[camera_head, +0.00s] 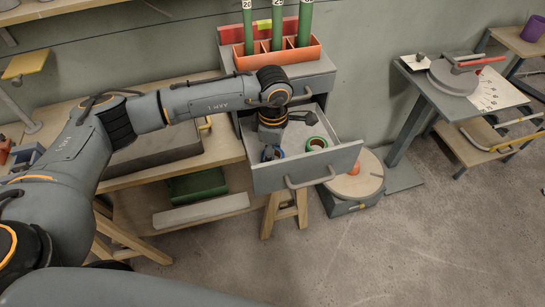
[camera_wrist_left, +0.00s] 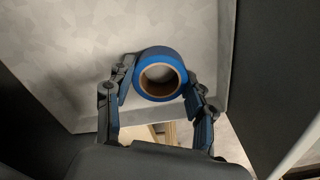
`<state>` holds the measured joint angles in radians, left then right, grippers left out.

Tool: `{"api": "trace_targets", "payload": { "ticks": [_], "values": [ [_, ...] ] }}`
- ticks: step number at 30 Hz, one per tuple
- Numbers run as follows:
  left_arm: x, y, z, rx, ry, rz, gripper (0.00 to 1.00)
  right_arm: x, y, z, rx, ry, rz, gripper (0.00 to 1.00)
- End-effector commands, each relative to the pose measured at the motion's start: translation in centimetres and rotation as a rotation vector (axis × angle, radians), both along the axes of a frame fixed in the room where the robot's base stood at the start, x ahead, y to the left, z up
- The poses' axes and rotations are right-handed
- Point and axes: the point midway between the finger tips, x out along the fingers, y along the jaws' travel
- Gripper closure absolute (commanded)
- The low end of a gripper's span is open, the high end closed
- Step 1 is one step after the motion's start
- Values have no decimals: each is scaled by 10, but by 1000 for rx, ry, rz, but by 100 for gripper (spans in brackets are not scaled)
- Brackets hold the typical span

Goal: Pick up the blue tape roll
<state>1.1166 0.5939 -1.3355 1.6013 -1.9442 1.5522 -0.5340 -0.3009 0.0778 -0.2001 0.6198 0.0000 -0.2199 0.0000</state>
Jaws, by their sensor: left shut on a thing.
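The blue tape roll (camera_wrist_left: 160,55) is between the two fingers of my left gripper (camera_wrist_left: 159,84) in the left wrist view, with its open core facing the camera. The fingers are shut on its sides. In the head view my left gripper (camera_head: 271,148) reaches down into the open grey drawer (camera_head: 308,167), and part of the blue roll (camera_head: 278,153) shows at its fingers. I cannot tell whether the roll touches the drawer floor. My right gripper is not in view.
An orange holder (camera_head: 270,63) with green tubes stands on the cabinet above. A round-topped stand (camera_head: 358,180) is right of the drawer. The floor in front is clear.

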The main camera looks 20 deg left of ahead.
Motion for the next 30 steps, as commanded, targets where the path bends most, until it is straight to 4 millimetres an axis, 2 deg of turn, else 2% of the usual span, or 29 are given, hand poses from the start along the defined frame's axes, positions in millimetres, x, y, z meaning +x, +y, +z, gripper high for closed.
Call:
{"api": "trace_targets", "payload": {
  "ticks": [15, 30],
  "values": [
    [0, 0, 0, 0, 2, 0, 69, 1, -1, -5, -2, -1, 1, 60],
    [0, 0, 25, 0, 0, 0, 69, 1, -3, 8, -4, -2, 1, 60]
  ]
}}
